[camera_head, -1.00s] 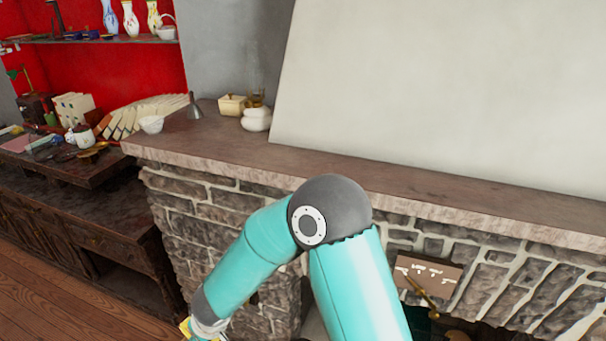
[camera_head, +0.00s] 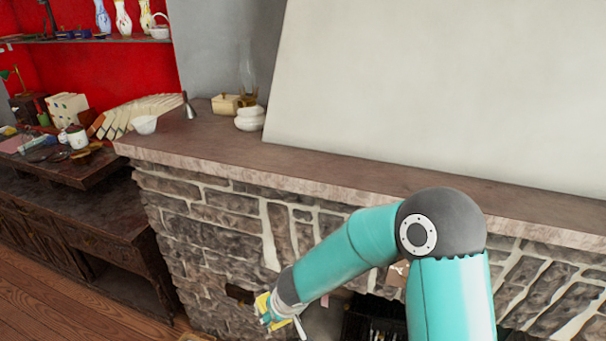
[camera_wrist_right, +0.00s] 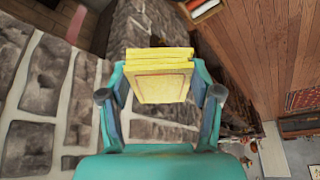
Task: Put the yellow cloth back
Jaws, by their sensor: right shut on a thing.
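The yellow cloth (camera_wrist_right: 160,82) is folded into a thick square. In the right wrist view it sits between the two fingers of my right gripper (camera_wrist_right: 160,100), which is shut on it. In the head view the cloth (camera_head: 262,303) shows as a small yellow patch at the end of my teal right arm. The gripper (camera_head: 275,312) is in front of the stone fireplace wall, below the mantel, and partly hides the cloth. My left gripper is not in view.
A dark wooden cabinet (camera_head: 95,225) with crowded items stands at the left. Wooden floor (camera_head: 50,305) shows at lower left.

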